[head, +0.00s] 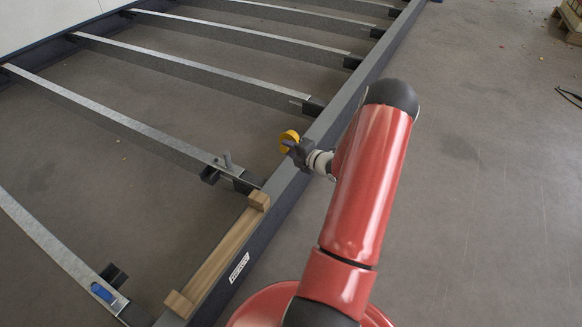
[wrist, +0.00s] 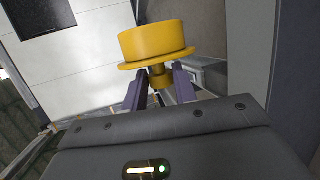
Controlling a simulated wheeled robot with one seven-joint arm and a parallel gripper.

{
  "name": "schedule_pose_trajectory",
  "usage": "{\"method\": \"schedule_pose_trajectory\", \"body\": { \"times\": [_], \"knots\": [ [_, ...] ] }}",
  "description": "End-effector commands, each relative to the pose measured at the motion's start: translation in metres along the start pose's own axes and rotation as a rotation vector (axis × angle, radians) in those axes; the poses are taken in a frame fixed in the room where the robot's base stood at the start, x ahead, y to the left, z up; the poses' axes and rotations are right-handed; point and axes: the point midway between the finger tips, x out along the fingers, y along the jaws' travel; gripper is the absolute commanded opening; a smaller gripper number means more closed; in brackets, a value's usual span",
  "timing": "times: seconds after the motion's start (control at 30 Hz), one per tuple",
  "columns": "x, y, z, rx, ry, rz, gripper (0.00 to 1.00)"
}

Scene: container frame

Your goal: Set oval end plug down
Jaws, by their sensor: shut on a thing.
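The oval end plug (wrist: 154,42) is yellow, with a wide rim and a narrower stem below it. In the wrist view my gripper (wrist: 160,82) is shut on the stem, with a finger on each side. In the head view the plug (head: 289,140) shows as a small yellow shape at the end of my gripper (head: 293,146). The gripper is close to the long dark frame beam, and the plug appears on the beam's left side. I cannot tell its height above the floor. Part of the stem is hidden between the fingers.
The dark beam (head: 347,102) runs diagonally, with several grey crossbars (head: 120,120) to its left. A wooden piece (head: 222,250) with end blocks lies along the beam. A blue-handled part (head: 102,292) sits on the nearest crossbar. Open floor (head: 480,200) lies to the right.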

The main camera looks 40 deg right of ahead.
Motion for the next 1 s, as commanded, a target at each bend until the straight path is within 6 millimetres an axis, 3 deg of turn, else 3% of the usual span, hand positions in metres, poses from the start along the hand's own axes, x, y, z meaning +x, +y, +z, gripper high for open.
{"method": "schedule_pose_trajectory", "body": {
  "times": [0.1, 0.33, 0.6, 0.97, 1.0],
  "knots": [
    [0.006, -0.023, -0.002, 0.000, 0.001, 0.000, 0.10],
    [0.010, -0.038, -0.003, 0.000, 0.001, 0.001, 0.10],
    [0.019, -0.074, -0.005, 0.001, 0.000, -0.001, 0.10],
    [0.020, -0.077, -0.005, -0.001, 0.000, 0.000, 0.10],
    [0.020, -0.076, -0.005, -0.002, 0.000, 0.000, 0.32]
  ]
}}
